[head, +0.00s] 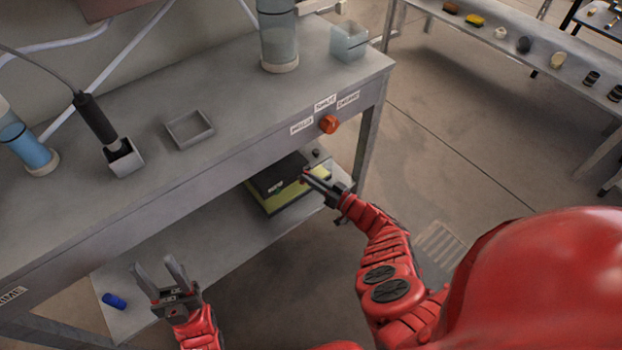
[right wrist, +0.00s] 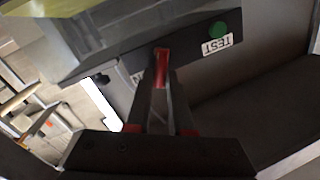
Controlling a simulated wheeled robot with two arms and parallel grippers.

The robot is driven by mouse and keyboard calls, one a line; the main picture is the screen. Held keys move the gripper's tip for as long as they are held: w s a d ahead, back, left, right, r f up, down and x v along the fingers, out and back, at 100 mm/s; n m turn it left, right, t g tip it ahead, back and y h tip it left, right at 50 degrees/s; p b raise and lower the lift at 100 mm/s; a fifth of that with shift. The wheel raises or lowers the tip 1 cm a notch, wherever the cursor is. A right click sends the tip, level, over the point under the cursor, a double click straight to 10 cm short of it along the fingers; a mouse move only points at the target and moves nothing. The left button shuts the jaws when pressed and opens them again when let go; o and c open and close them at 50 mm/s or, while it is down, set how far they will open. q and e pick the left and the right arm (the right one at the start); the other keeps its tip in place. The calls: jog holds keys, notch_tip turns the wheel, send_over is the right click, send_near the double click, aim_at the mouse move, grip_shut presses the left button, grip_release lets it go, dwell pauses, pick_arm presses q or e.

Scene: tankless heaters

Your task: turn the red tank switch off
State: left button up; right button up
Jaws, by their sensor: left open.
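A small red switch (right wrist: 160,68) shows between the fingertips of my right gripper in the right wrist view. It is on the dark and yellow-green box (head: 278,187) on the lower shelf. My right gripper (head: 308,178) reaches this box from the right, its fingers close together on the red switch. The fingers hide part of the switch, and its position cannot be read. My left gripper (head: 162,275) is open and empty, over the shelf's front at lower left. A red-orange knob (head: 328,124) sits on the bench's front edge, beside several labels.
A green button (right wrist: 218,29) with a TEST label is near the switch. The bench top (head: 235,110) overhangs the lower shelf (head: 215,240). A blue object (head: 114,301) lies near my left gripper. A side table (head: 530,45) with small items stands at upper right.

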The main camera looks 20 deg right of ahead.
grip_shut()
jog(key=shift+s+a, duration=0.1)
jog(key=n+p, duration=0.1)
jog(key=n, duration=0.2)
jog(key=a+n+p, duration=0.1)
jog(key=shift+s+r+n+g+h+p, duration=0.15)
jog(key=shift+r+n+g+h+p, duration=0.15)
jog(key=shift+r+g+p, duration=0.1)
jog(key=shift+s+a+f+n+h, duration=0.1)
jog(key=shift+a+n+h, duration=0.25)
jog(key=shift+n, duration=0.65)
jog(key=shift+a+n+h, duration=0.15)
jog(key=shift+n+h, duration=0.2)
jog(key=shift+n, duration=0.65)
jog(key=shift+s+f, duration=0.1)
